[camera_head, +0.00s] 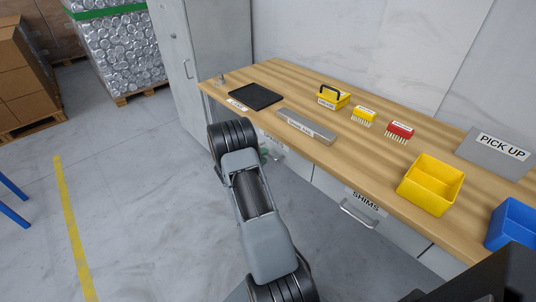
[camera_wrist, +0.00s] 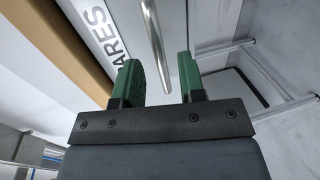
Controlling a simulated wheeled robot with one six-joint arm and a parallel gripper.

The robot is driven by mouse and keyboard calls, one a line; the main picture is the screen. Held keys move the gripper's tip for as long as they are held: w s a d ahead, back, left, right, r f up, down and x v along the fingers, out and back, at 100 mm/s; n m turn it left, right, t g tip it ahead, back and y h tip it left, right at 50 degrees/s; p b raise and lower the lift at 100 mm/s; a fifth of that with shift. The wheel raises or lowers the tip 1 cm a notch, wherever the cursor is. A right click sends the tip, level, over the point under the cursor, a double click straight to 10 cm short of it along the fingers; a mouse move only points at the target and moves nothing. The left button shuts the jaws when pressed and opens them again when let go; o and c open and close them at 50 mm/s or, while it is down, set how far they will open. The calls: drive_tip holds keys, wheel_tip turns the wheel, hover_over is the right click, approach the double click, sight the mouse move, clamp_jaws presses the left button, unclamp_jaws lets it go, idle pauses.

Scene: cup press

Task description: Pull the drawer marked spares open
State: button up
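The spares drawer front (camera_wrist: 88,12) shows in the wrist view with the letters "ARES" of its label (camera_wrist: 103,28). Its metal bar handle (camera_wrist: 155,42) runs down the picture, and its lower end appears between my fingers. My gripper (camera_wrist: 161,82) has two green fingers, spread apart and open. I cannot tell whether the bar is between the fingertips or just beyond them. In the head view my gripper (camera_head: 264,154) is mostly hidden behind my arm, close to the drawer handle (camera_head: 278,154) under the bench's front edge. The drawer label is largely covered there.
A wooden bench (camera_head: 300,85) holds a black tray (camera_head: 255,96), a grey block (camera_head: 305,127), a yellow bin (camera_head: 431,184) and a blue bin (camera_head: 514,224). The shims drawer handle (camera_head: 357,214) sticks out to the right.

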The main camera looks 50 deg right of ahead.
drive_tip(key=shift+x, duration=1.65)
clamp_jaws()
